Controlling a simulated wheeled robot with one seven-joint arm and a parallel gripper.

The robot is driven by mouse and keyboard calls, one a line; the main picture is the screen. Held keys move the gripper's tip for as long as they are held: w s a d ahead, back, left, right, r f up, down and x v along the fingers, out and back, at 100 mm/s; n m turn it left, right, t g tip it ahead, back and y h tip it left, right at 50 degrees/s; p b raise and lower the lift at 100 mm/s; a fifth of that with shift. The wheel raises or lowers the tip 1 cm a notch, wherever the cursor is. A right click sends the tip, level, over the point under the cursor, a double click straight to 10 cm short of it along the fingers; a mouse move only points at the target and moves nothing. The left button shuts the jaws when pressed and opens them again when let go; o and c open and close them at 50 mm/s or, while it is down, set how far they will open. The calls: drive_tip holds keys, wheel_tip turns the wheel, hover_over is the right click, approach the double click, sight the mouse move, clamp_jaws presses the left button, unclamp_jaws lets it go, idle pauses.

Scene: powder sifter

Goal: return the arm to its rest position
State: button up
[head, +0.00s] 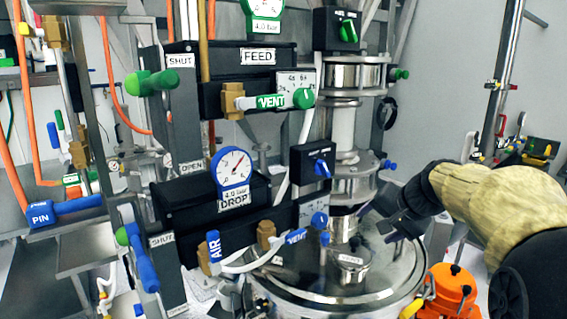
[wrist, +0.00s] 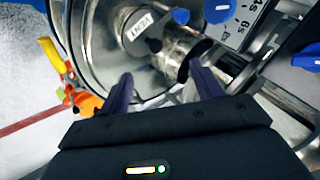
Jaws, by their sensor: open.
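My gripper (head: 376,222) is at the end of my arm, which reaches in from the right in the head view. It is over the right side of the round steel lid (head: 385,277), near the sifter column (head: 345,130). In the wrist view my gripper (wrist: 163,88) shows two dark purple fingers apart, with nothing held between them. Beyond the fingers are the steel lid (wrist: 100,45) and a capped, labelled port (wrist: 139,28). How far the fingertips are from the metal is hard to tell.
The FEED box (head: 258,57) and DROP box (head: 215,205) with gauges, valves and hoses crowd the left and middle. An orange part (head: 453,290) stands by the lid's right edge, below my arm. A steel post (head: 503,75) stands at the right. The upper right is mostly clear.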

drive_tip(key=s+a+f+n+g+h, duration=0.1)
drive_tip(key=s+a+f+n+g, duration=0.1)
drive_tip(key=s+f, duration=0.8)
drive_tip(key=s+a+f+n+g+h, duration=0.2)
drive_tip(key=s+f+n, duration=0.3)
drive_tip(key=s+f, duration=0.5)
drive_tip(key=shift+a+f+g+p, duration=0.4)
drive_tip(key=shift+a+f+g, duration=0.1)
drive_tip(key=shift+a+f, duration=0.35)
